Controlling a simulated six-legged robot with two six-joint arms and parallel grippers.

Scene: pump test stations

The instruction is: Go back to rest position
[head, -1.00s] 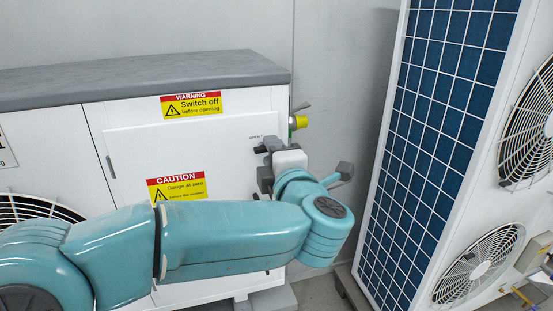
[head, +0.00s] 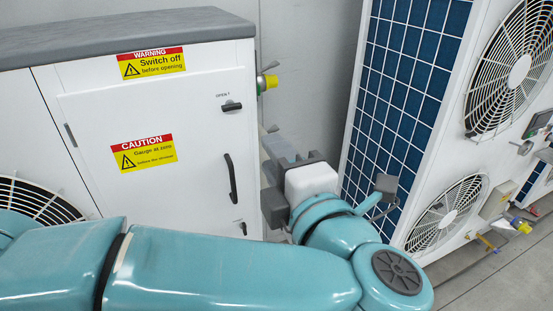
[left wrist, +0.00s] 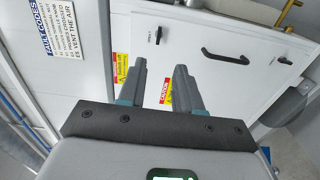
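My left gripper (head: 272,158) hangs in front of the gap between the white cabinet (head: 90,95) and the blue-finned unit, right of the cabinet door (head: 190,125). In the left wrist view its two fingers (left wrist: 161,68) stand apart with nothing between them, so it is open and empty. The door looks closed. Its black handle (head: 231,178) is clear of the gripper, with a black latch (head: 231,106) above and another small latch (head: 242,227) below. My right gripper is not in view.
A yellow knob (head: 270,82) sticks out from the cabinet's right side. The tall blue-finned unit (head: 405,90) with fans stands close on the right of my arm. Bare floor (head: 510,275) shows at the lower right. A fault-codes sign (left wrist: 64,32) shows in the left wrist view.

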